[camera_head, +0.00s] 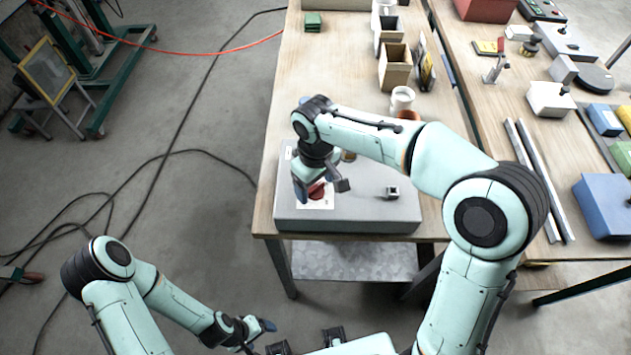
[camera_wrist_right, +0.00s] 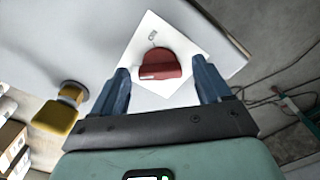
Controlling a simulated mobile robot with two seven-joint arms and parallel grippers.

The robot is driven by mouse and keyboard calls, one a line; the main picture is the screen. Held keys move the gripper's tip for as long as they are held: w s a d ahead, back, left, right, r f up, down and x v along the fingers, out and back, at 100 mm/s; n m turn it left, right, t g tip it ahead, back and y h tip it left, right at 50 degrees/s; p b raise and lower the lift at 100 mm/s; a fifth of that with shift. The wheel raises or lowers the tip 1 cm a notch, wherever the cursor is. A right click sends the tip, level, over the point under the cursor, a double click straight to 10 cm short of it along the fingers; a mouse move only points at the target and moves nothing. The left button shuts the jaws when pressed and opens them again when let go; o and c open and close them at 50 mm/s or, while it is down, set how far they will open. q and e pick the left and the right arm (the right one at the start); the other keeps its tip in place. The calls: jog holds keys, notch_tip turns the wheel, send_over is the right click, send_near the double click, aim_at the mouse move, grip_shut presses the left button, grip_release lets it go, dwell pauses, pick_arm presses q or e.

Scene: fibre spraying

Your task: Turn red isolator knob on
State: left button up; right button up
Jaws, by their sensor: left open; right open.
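The red isolator knob (camera_head: 317,190) sits on a white plate (camera_head: 318,204) on top of a grey box (camera_head: 350,221) at the near end of the wooden table. In the right wrist view the red knob (camera_wrist_right: 160,64) lies between and just beyond the blue fingertips. My right gripper (camera_head: 322,190) is open above the knob, and its fingers (camera_wrist_right: 163,85) stand on either side of it without visible contact. Part of the knob is hidden by the gripper in the head view. My left gripper (camera_head: 262,332) is open and empty, low in front of the table.
A yellow knob (camera_wrist_right: 58,112) on a brass stem stands beside the plate. A small square switch (camera_head: 392,192) is on the box's right side. A white mug (camera_head: 402,98) and wooden holders (camera_head: 395,68) stand behind. Cables cross the floor at left.

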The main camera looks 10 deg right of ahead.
jog(key=c, duration=1)
jog(key=shift+c, duration=0.2)
jog(key=shift+m, duration=0.3)
jog(key=m, duration=0.3)
jog(key=shift+m, duration=0.3)
jog(key=m, duration=0.3)
jog(key=shift+m, duration=0.3)
jog(key=m, duration=0.4)
jog(key=shift+r, duration=0.1)
jog(key=shift+m+b, duration=0.35)
jog(key=shift+m, duration=1.75)
